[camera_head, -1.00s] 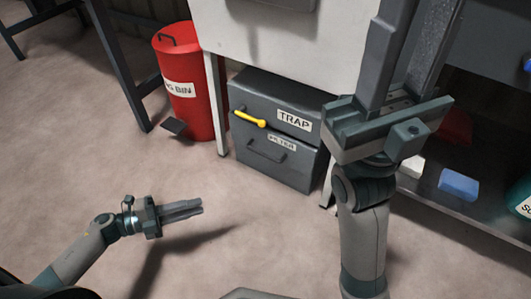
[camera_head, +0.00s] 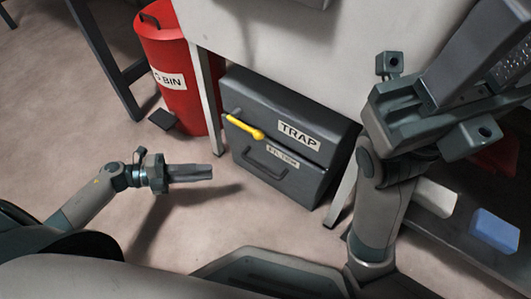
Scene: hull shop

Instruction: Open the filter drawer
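The dark grey cabinet (camera_head: 290,100) stands on the floor under a white-panelled bench. It has a TRAP label above and a FILTER label (camera_head: 283,158) below. The filter drawer (camera_head: 300,185), its lower front, looks shut and has a dark bar handle (camera_head: 264,164). A yellow lever (camera_head: 243,127) lies across the front above the handle. My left gripper (camera_head: 205,172) is left of the drawer, apart from it, fingers together and nothing seen between them. My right gripper (camera_head: 500,62) is close to the camera at the upper right, fingers apart with no object visible between them.
Bench legs (camera_head: 207,95) flank the cabinet. A white block (camera_head: 434,197) and a blue block (camera_head: 495,231) lie on a low shelf at right. Floor before the drawer is clear.

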